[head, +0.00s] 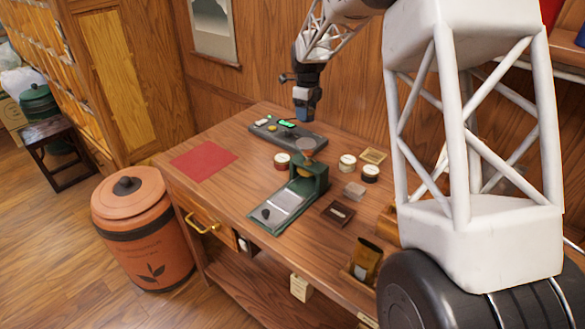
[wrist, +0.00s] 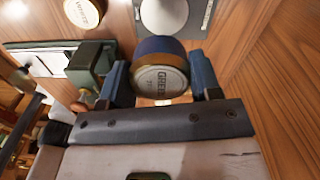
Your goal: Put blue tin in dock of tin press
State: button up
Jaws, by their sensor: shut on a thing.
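My gripper (wrist: 160,85) is shut on the blue tin (wrist: 158,47) in the wrist view. The tin has a dark blue side, a gold rim and a pale printed label, and sits between the two fingers. In the head view my gripper (head: 304,114) hangs above the back of the table, and I cannot clearly make out the tin there. The green tin press (head: 312,182) stands on the table in front of my gripper, with a flat metal plate at its front. Part of the press also shows at the left of the wrist view (wrist: 92,62).
A grey device (head: 308,139) with a green display lies below my gripper. A red-sided tin (head: 282,162) and two other tins (head: 347,163) (head: 370,174) stand around the press. A small dark tray (head: 337,213) is to its right. A red mat (head: 203,160) lies left, with bare wood around it.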

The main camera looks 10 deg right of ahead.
jog(key=s+a+r, duration=0.1)
jog(key=s+a, duration=0.2)
jog(key=s, duration=0.6)
jog(key=s+a+r, duration=0.1)
jog(key=s+a, duration=0.2)
jog(key=s, duration=0.7)
jog(key=s+f+n, duration=0.2)
jog(key=s+f, duration=0.2)
jog(key=s, duration=0.7)
jog(key=s+f+n, duration=0.2)
jog(key=s+f, duration=0.2)
jog(key=s, duration=0.7)
jog(key=shift+s+f+n, duration=0.2)
jog(key=shift+s+n, duration=0.1)
jog(key=shift+w, duration=0.15)
send_over(285, 201)
jog(key=shift+f, duration=0.75)
jog(key=shift+f, duration=0.15)
jog(key=shift+f, duration=1.65)
jog(key=shift+f, duration=0.1)
